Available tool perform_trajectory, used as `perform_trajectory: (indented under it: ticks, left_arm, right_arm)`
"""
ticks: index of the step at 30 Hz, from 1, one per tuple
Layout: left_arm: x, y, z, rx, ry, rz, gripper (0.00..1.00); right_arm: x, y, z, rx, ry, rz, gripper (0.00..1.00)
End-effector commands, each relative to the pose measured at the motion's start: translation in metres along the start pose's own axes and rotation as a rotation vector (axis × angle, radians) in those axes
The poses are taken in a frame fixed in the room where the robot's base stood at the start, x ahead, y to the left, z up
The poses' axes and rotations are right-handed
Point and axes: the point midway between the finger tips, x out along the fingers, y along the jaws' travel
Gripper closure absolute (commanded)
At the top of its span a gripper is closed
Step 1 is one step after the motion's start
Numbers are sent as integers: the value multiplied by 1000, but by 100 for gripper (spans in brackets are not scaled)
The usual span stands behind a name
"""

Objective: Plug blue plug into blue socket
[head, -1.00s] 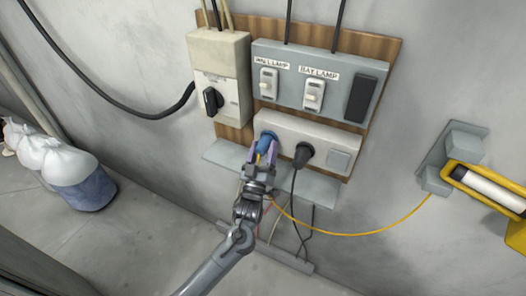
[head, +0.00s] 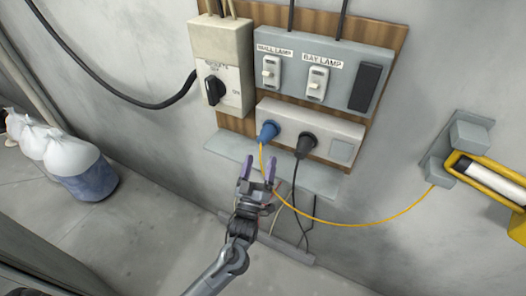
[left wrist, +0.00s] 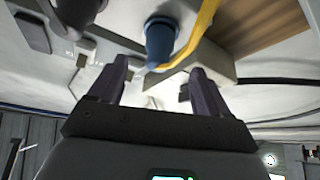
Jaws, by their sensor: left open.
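The blue plug (head: 268,131) sits in the left place of the white socket strip (head: 325,135) on the wooden board, and it hides the socket behind it. A yellow cable (head: 350,232) runs from it in a low curve to the right. My left gripper (head: 257,170) is open and empty, just below the plug and apart from it. In the left wrist view the blue plug (left wrist: 161,42) shows beyond and between my open fingers (left wrist: 158,80). My right gripper is in neither view.
A black plug (head: 306,145) sits right of the blue one, its cable hanging down. Above are the lamp switch panel (head: 335,58) and a box with a black rotary knob (head: 215,90). A grey ledge (head: 225,148) runs below the strip. A yellow lamp (head: 490,180) hangs at the right.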

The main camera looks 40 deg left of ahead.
Motion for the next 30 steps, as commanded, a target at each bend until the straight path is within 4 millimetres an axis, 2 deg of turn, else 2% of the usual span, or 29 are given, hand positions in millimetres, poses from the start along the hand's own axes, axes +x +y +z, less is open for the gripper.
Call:
perform_trajectory:
  ticks: [3, 8, 25, 28, 30]
  left_arm:
    - [-16, -1, 1, 0, -2, -1, 23]
    - [-26, 0, 0, -1, 0, -1, 23]
    - [-31, -1, 2, 2, -5, -1, 23]
    - [-42, -8, 8, 14, -29, -5, 23]
    - [-56, -16, 15, 29, -58, -8, 23]
  right_arm:
    - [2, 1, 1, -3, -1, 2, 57]
    - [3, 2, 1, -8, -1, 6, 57]
    - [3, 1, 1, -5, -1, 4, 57]
    - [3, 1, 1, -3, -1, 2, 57]
    - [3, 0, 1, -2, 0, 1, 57]
